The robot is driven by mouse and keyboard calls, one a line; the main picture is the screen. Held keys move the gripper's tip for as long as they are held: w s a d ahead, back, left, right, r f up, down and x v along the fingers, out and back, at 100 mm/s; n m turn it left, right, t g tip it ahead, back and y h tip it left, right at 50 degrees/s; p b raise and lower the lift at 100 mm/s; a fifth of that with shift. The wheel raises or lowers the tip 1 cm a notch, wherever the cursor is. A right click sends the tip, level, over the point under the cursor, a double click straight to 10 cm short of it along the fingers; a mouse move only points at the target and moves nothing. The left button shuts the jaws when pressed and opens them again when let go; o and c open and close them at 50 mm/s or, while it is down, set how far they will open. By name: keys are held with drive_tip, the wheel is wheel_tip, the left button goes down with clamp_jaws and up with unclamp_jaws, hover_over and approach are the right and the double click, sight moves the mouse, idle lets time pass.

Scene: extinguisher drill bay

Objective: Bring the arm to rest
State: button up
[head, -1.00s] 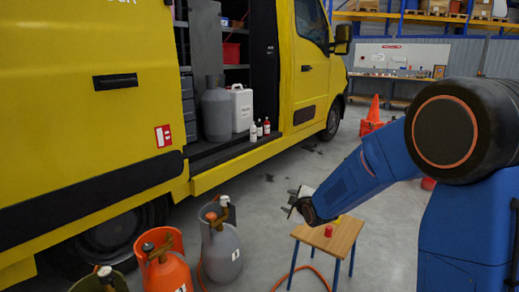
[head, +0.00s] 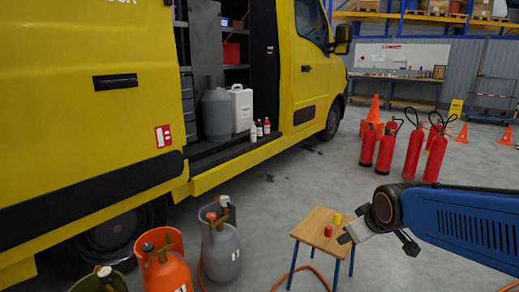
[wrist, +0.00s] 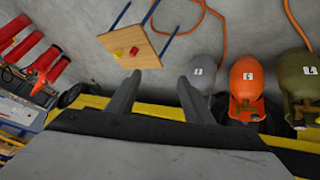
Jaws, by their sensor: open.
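My gripper (head: 378,243) is at the right of the head view, beside the right edge of a small wooden stool as seen there, with my blue arm reaching in from the right edge. In the wrist view my gripper (wrist: 156,88) shows two dark fingers apart, with nothing between them. The stool (head: 318,247) carries a red piece (head: 328,231) and a yellow piece (head: 337,219). The wrist view shows the stool (wrist: 147,56) beyond the fingers.
Several red extinguishers (head: 412,152) stand on the floor at the right. A grey cylinder (head: 220,255) and an orange cylinder (head: 165,270) stand at the front left. A yellow van (head: 75,90) fills the left. Grey floor lies clear between the stool and extinguishers.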

drive_tip(key=s+d+m+g, duration=0.1)
drive_tip(key=s+m, duration=0.1)
drive_tip(key=s, duration=0.8)
drive_tip(key=s+d+f+m+g, duration=0.1)
drive_tip(key=s+d+m, duration=0.1)
drive_tip(key=s, duration=0.8)
drive_tip(key=shift+f+m+g, duration=0.25)
drive_tip(key=shift+m+g, duration=0.15)
drive_tip(key=shift+m, duration=0.2)
